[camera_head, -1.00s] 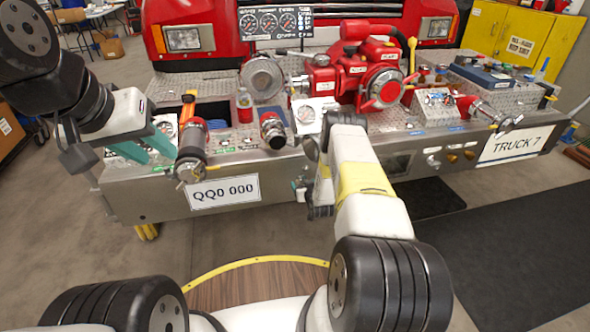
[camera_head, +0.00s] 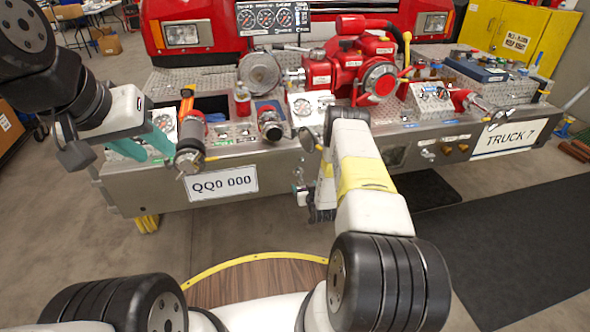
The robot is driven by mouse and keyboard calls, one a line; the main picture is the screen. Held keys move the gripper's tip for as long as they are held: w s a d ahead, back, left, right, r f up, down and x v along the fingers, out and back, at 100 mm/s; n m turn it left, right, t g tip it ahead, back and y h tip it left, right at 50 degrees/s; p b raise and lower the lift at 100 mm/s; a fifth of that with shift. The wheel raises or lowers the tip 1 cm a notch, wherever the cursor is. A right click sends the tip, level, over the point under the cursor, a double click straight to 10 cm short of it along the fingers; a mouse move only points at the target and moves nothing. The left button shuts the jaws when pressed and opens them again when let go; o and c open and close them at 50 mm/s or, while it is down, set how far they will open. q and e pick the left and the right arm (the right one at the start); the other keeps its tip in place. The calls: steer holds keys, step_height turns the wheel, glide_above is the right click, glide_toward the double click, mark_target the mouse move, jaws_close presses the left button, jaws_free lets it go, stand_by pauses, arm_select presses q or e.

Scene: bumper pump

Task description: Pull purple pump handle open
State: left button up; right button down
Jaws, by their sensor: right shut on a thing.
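My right gripper (camera_head: 318,196) is low in front of the truck's bumper, mostly hidden behind my own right wrist and forearm. It is shut on a small handle (camera_head: 298,190) at the bumper's front face. Only a small light part of this handle shows, and its purple colour cannot be made out clearly. My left gripper (camera_head: 143,142) has teal fingers, which are apart and empty. It hangs at the bumper's left end, beside a dark capped hose fitting (camera_head: 189,146).
The metal bumper (camera_head: 125,190) carries a red pump (camera_head: 350,68), a gauge panel (camera_head: 303,104), hose fittings and a red-ended nozzle (camera_head: 463,100). A yellow cabinet (camera_head: 480,25) stands at the back right. The floor in front of the bumper is clear, with a dark mat (camera_head: 510,230).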

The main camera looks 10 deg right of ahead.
steer(key=shift+s+f, duration=0.15)
steer(key=shift+s, duration=0.05)
steer(key=shift+c, duration=0.6)
jaws_free()
steer(key=v, duration=0.8)
